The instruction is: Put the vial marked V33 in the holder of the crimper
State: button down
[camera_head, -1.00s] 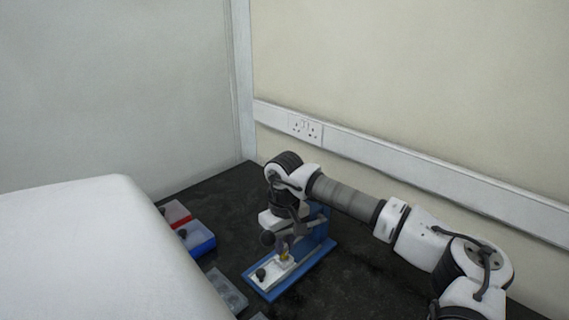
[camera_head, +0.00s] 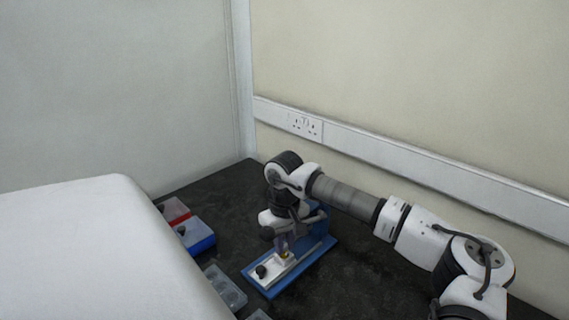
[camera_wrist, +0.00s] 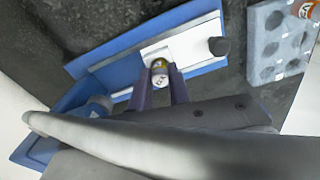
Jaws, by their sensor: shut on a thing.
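The crimper (camera_head: 325,247) is a blue stand on the dark bench, with a white slide (camera_head: 271,272) on its base that ends in a black knob. In the wrist view its blue base (camera_wrist: 120,42) lies under my fingers. In the head view my gripper (camera_head: 283,247) is low over the slide.
A red bin (camera_head: 176,211) and a blue bin (camera_head: 197,237) stand left of the crimper, with a clear grey tray (camera_head: 226,288) nearer. The wrist view shows a grey rack (camera_wrist: 282,42) with round wells at the upper right. The bench right of the crimper is clear.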

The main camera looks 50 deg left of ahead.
jog(key=shift+f, duration=0.25)
jog(key=c, duration=0.9)
grip_release()
jog(key=shift+r, duration=0.1)
jog(key=shift+r+p, duration=1.6)
jog(key=shift+r, duration=1.35)
